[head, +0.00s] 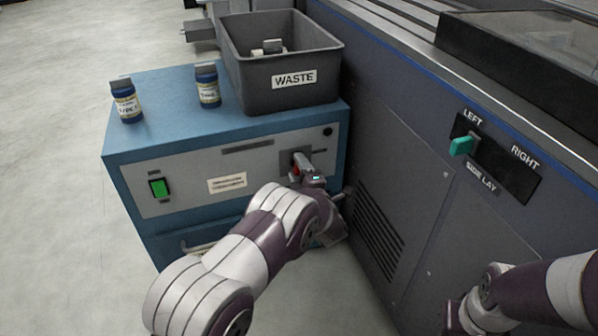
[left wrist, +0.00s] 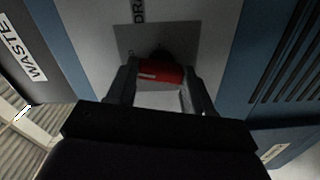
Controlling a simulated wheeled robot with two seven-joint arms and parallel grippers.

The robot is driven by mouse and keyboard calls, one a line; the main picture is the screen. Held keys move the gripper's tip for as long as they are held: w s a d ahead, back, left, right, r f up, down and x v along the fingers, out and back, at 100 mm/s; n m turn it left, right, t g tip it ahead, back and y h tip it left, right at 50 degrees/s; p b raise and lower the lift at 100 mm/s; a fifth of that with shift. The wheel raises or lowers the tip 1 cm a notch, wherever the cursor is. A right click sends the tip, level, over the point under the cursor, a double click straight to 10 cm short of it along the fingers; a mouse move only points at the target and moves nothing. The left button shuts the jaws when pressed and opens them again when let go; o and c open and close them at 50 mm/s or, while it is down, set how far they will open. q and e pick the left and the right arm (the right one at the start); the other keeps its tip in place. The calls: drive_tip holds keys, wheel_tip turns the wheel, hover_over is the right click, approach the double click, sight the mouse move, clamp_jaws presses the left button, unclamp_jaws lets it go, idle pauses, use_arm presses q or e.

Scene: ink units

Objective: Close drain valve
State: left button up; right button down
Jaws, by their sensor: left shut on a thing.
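The drain valve is a red handle (left wrist: 160,72) on a dark plate on the front panel of the blue cabinet (head: 150,220). In the left wrist view the handle lies crosswise between the two fingers of my left gripper (left wrist: 162,85), which is shut on it. In the head view my left gripper (head: 307,172) is at the right part of the panel and hides most of the handle (head: 295,166). Part of a "DRA…" label (left wrist: 139,10) shows beside the plate. My right arm shows at the lower right of the head view, and the state of its gripper is not visible.
A grey WASTE bin (head: 300,98) and two blue bottles (head: 126,101) (head: 207,85) stand on the cabinet top. A green switch (head: 159,187) is on the panel's left. The large grey machine (head: 400,170) with a green-handled side lay lever (head: 463,145) stands close on the right.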

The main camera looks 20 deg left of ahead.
use_arm(q)
drive_tip(key=shift+w+r+n+b, duration=0.15)
drive_tip(key=shift+n+b, duration=0.15)
drive_tip(key=shift+n, duration=0.9)
drive_tip(key=shift+r+n, duration=0.1)
drive_tip(key=shift+n, duration=0.2)
drive_tip(key=o, duration=0.9)
drive_tip(key=shift+o, duration=0.7)
drive_tip(key=shift+a, duration=0.1)
drive_tip(key=p+v, duration=0.6)
drive_tip(key=v, duration=0.6)
drive_tip(key=shift+s+d+f, duration=0.2)
drive_tip(key=shift+s+f, duration=0.05)
drive_tip(key=shift+s, duration=0.05)
